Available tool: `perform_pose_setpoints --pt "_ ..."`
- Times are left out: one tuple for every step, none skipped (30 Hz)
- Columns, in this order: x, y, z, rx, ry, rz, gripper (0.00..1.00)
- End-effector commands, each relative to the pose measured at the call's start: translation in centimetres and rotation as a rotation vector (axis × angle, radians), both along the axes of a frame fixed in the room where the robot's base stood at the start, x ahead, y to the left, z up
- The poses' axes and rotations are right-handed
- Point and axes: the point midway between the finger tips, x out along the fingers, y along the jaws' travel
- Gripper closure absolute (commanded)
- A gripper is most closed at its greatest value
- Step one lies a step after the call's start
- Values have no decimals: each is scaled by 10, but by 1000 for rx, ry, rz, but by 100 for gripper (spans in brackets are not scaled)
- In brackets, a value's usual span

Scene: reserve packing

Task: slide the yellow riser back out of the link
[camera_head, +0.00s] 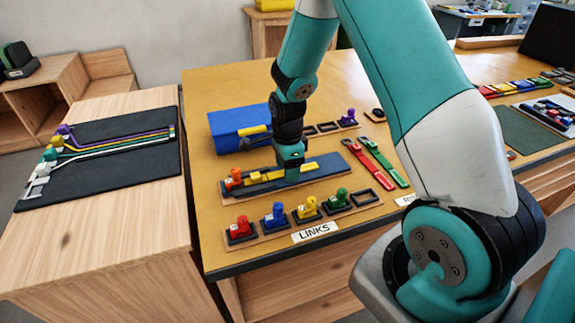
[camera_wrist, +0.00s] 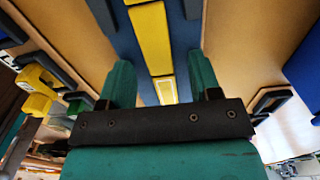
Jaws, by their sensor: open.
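The yellow riser (camera_head: 265,176) lies along a dark blue board (camera_head: 333,165) on the table. My gripper (camera_head: 292,178) is low over the right part of the riser, pointing down. In the wrist view the riser (camera_wrist: 150,40) runs lengthwise between the two fingers of my gripper (camera_wrist: 162,78). The fingers are apart, with a gap on both sides of the yellow. A pale-outlined yellow end (camera_wrist: 166,92) shows near the palm. The orange link is out of the wrist view.
A front rack labelled LINKS (camera_head: 314,232) holds red, blue, yellow and green links. A blue box (camera_head: 230,128) stands behind the board. Red and green straps (camera_head: 370,165) lie to the right. A black mat (camera_head: 110,155) with several coloured straps lies on the left table.

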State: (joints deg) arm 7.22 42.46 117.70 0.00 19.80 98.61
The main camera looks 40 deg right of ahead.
Motion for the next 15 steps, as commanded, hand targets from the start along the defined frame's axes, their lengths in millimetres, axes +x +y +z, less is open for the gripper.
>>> perform_pose_setpoints --pt "0 0 0 0 0 0 43" --pt "0 0 0 0 0 0 43" --pt "0 0 0 0 0 0 43" --pt "0 0 0 0 0 0 45" --pt "0 0 0 0 0 0 52" --pt "0 0 0 0 0 0 61" --pt "0 0 0 0 0 0 68" --pt "0 0 0 0 0 0 75" --pt "0 0 0 0 0 0 84" --pt "0 0 0 0 1 0 91" --pt "0 0 0 0 1 0 97" --pt "0 0 0 0 1 0 97" --pt "0 0 0 0 1 0 97" --pt "0 0 0 0 1 0 97" --pt "0 0 0 0 1 0 97"
